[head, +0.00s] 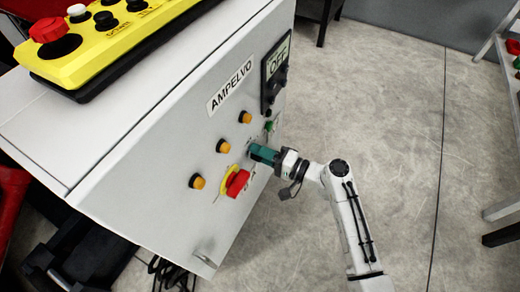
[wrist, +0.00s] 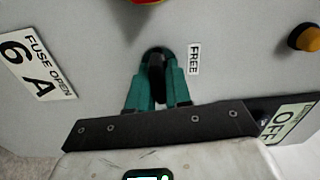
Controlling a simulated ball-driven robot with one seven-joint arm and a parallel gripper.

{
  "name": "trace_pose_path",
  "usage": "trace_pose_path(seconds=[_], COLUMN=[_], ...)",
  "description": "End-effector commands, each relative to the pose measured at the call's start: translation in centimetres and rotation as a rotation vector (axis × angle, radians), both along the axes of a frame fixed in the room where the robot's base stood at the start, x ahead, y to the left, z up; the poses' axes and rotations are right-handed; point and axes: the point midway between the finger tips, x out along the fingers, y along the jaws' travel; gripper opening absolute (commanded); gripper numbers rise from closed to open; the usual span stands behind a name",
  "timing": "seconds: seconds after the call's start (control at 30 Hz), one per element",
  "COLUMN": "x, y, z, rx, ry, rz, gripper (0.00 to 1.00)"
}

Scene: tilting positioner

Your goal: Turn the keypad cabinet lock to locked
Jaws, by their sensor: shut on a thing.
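My gripper (head: 258,152) is at the front panel of the grey cabinet (head: 150,150) in the head view. In the wrist view my gripper (wrist: 157,80) has its two teal fingers on either side of a small black knob (wrist: 156,62), which looks like the lock, and is shut on it. In the head view the gripper covers the knob.
A yellow control box (head: 110,50) lies on top. Clear concrete floor (head: 390,110) is to the right.

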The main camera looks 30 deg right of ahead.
Motion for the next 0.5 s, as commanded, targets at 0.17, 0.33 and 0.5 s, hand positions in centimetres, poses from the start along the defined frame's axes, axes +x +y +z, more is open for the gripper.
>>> trace_pose_path(seconds=[0.17, 0.33, 0.5], x=[0.01, 0.01, 0.01], y=[-0.07, -0.09, -0.09], z=[-0.04, -0.10, -0.13], rx=[0.048, 0.068, 0.073], ry=[0.036, 0.051, 0.056], rz=[-0.002, -0.002, -0.002], gripper=[0.00, 0.00, 0.00])
